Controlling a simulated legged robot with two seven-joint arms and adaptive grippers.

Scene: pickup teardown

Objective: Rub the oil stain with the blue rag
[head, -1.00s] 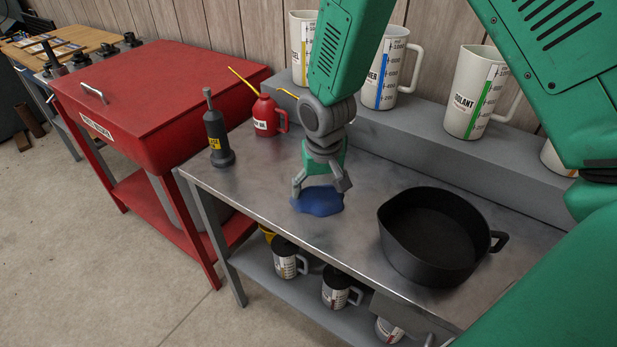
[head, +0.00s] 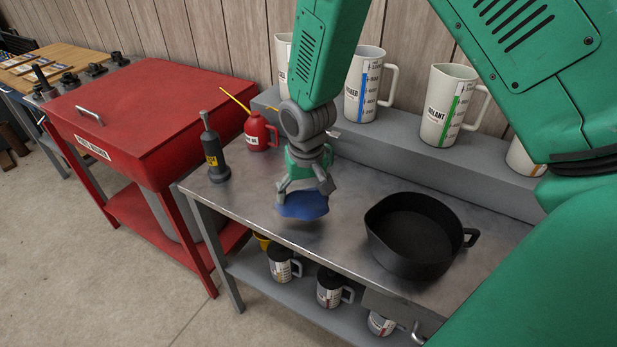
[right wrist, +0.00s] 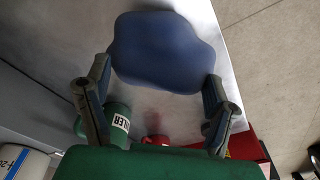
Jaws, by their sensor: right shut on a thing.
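My right gripper (head: 304,190) is shut on the blue rag (head: 303,206), a crumpled dark blue cloth. The rag hangs below the fingers, seemingly just above the steel bench top (head: 345,225), near its front edge, with a dark shadow beneath. In the right wrist view the rag (right wrist: 165,50) spreads between and beyond the two fingers of my right gripper (right wrist: 155,95). I cannot make out an oil stain on the bench; the rag and arm hide part of it. My left gripper is not in view.
A black drain pan (head: 415,235) stands right of the rag. A black-grey bottle (head: 214,150) and red oil can (head: 260,132) stand at the bench's left. White jugs (head: 362,85) line the raised back shelf. A red parts washer (head: 150,110) is left. Bare bench lies around the rag.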

